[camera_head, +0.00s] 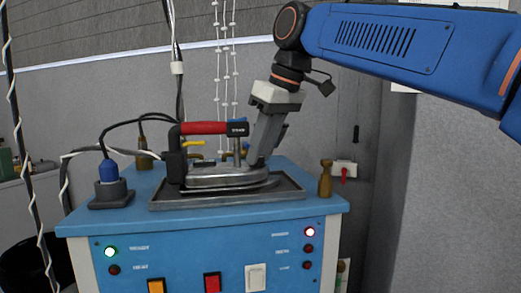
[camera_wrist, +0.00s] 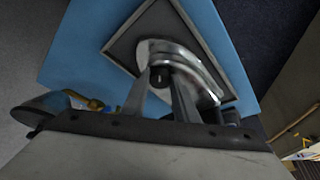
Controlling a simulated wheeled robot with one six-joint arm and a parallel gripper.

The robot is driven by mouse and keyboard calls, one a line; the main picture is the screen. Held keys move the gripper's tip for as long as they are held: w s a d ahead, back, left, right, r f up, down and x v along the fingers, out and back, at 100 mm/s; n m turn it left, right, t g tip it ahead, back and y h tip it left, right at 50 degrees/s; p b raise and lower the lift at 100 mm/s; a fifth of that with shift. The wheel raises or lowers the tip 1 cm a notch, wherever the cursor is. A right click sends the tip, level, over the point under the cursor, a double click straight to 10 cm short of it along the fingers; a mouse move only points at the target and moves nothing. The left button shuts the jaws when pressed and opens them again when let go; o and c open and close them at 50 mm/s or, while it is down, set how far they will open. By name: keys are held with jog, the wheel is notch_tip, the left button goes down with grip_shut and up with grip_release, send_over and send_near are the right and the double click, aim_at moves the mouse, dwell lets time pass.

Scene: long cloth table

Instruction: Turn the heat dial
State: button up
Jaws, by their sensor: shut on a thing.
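A steam iron with a red handle (camera_head: 205,128) and a metal body (camera_head: 225,176) rests on a dark tray (camera_head: 290,187) on the blue cabinet. My gripper (camera_head: 254,158) reaches down from the upper right to the right end of the iron. In the wrist view my gripper's fingers (camera_wrist: 161,83) close in on a small dark round knob on the iron, which looks like the heat dial (camera_wrist: 160,75). The fingers are shut on it. In the head view the fingers hide the dial, and its pointer or marks cannot be made out.
The blue cabinet (camera_head: 190,240) has a front panel with lamps and coloured switches. A socket with a blue plug (camera_head: 108,171) stands left of the tray. A brass post (camera_head: 325,179) stands at the right. Cables and cords hang behind the iron.

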jog(key=n, duration=0.1)
jog(key=n+g, duration=0.1)
jog(key=n, duration=0.2)
jog(key=shift+w+d+y, duration=0.15)
jog(key=shift+w+y, duration=0.15)
jog(key=shift+y, duration=0.1)
jog(key=shift+w+n+g, duration=0.15)
jog(key=shift+n+g, duration=0.85)
jog(key=shift+n, duration=1.1)
jog(key=o, duration=1.1)
jog(key=shift+c, duration=0.2)
jog(key=v, duration=0.7)
jog(key=shift+r, duration=0.2)
jog(key=shift+d, duration=0.15)
